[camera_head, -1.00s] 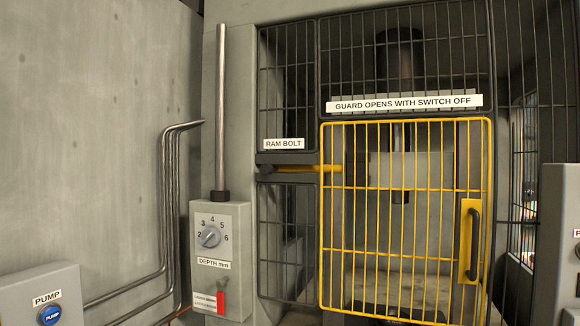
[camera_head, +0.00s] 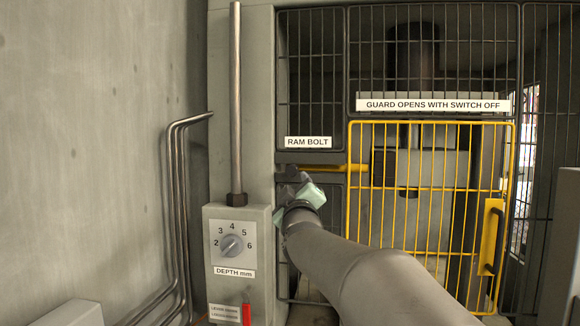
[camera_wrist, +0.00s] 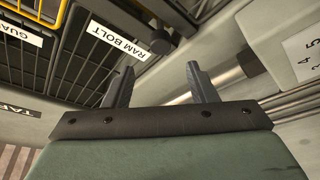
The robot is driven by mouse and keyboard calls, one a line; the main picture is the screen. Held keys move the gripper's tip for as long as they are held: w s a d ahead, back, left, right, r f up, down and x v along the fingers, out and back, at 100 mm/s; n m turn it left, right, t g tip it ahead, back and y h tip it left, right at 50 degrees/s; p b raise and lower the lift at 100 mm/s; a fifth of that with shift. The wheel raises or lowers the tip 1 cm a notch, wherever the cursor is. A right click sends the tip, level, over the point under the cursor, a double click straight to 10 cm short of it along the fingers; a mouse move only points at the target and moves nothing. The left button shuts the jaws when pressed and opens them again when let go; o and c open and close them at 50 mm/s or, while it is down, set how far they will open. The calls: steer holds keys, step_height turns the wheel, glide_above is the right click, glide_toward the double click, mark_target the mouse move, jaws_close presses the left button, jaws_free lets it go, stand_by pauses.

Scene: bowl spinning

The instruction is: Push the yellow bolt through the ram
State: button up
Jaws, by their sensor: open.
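The yellow bolt (camera_head: 335,168) lies level under the RAM BOLT label, running right towards the yellow guard door. Its dark left end is partly behind my gripper. My gripper (camera_head: 290,174) is at the left end of the bolt, just below the label. In the wrist view its two fingers (camera_wrist: 160,70) stand apart with nothing between them. I cannot tell whether they touch the bolt. The ram (camera_head: 412,60) hangs behind the mesh, upright.
The yellow guard door (camera_head: 430,123) is closed, with a black handle at its right. A depth box (camera_head: 232,215) with a dial, a red lever (camera_head: 246,314) and an upright rod (camera_head: 236,100) stand left of my arm. Pipes (camera_head: 177,210) run along the wall.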

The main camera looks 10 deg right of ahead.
mark_target(292, 172)
steer(key=p+x, duration=0.4)
steer(key=x, duration=0.7)
steer(key=shift+w, duration=0.25)
